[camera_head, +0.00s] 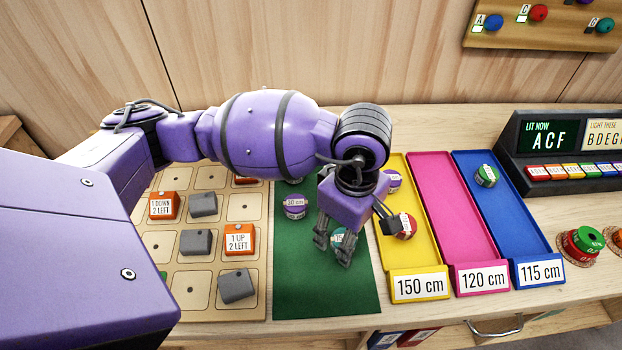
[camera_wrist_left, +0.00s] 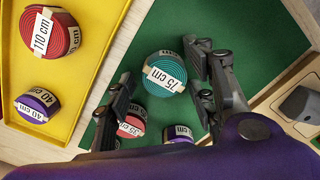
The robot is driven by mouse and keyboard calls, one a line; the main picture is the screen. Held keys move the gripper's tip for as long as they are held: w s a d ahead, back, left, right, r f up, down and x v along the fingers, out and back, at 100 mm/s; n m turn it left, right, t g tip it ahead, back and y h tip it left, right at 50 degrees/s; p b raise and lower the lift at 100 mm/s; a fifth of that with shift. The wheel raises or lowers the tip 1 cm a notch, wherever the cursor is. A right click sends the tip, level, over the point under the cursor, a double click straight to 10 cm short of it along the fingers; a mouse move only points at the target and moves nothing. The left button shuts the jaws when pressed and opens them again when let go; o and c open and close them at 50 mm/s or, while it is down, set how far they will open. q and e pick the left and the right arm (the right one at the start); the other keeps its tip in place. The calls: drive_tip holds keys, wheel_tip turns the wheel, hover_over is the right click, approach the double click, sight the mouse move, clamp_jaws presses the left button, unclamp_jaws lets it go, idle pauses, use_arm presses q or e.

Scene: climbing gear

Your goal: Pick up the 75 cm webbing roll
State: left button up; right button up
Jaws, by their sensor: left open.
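The 75 cm webbing roll is teal with a white label and lies on the green mat (camera_head: 290,270). In the head view the roll (camera_head: 338,236) is partly hidden by my left gripper (camera_head: 352,232). In the left wrist view the roll (camera_wrist_left: 165,72) shows whole, with its label readable. My left gripper (camera_wrist_left: 160,85) is open and empty, pointing down over the mat. Its fingers appear on either side of the roll in the wrist view. I cannot tell how far above it they are. My right gripper is in neither view.
A red roll (camera_wrist_left: 131,122) and a purple roll (camera_wrist_left: 178,133) lie close by on the mat. The yellow tray (camera_head: 420,255) beside it holds a red 110 cm roll (camera_wrist_left: 50,35) and a purple 40 cm roll (camera_wrist_left: 38,105). The pink tray (camera_head: 445,200) is empty.

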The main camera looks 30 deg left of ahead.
use_arm(q)
drive_tip(key=shift+w+r, duration=0.1)
drive_tip(key=shift+c, duration=0.5)
drive_tip(key=c, duration=1)
drive_tip(key=shift+d+r, duration=0.1)
drive_tip(key=shift+r, duration=0.05)
